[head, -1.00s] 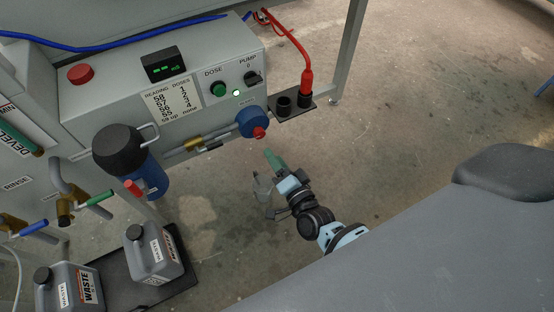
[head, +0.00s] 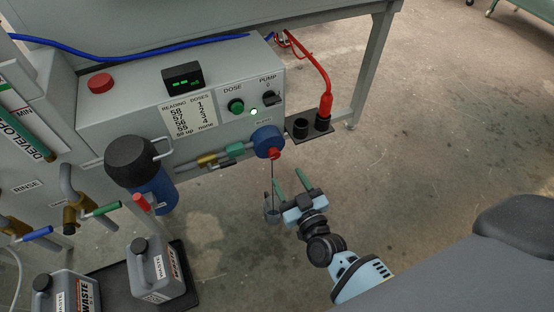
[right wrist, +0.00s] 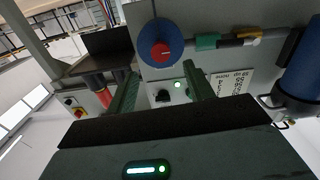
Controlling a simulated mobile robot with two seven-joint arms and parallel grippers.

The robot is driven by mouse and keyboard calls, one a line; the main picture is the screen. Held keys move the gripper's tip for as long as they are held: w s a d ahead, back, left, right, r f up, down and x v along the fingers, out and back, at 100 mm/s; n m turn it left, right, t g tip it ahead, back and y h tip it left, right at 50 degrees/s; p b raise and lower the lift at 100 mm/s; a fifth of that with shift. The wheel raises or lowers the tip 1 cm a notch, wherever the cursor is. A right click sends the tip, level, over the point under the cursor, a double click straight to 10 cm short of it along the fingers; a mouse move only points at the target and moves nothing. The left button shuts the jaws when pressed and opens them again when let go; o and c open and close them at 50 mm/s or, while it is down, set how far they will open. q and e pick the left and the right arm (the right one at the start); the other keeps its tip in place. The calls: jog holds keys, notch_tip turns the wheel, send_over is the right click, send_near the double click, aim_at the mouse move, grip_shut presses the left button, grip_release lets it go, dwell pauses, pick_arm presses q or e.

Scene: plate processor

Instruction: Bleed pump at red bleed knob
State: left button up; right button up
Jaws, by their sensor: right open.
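The red bleed knob (head: 275,153) sits on the front of the round blue pump head (head: 266,138), at the lower right of the grey machine box. My left gripper is out of view.
A black bracket (head: 322,137) with a red plug (head: 326,104) and cable sits right of the pump. A blue canister with a black cap (head: 130,160) stands left. Waste jugs (head: 155,268) stand on a black tray. Open floor lies right of the gripper.

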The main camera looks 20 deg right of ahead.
aim_at(275, 156)
jog(key=shift+n, duration=0.5)
jog(key=shift+w+a+b, duration=0.1)
jog(key=shift+w+b, duration=1.05)
jog(key=shift+w, duration=2.8)
jog(key=c, duration=1)
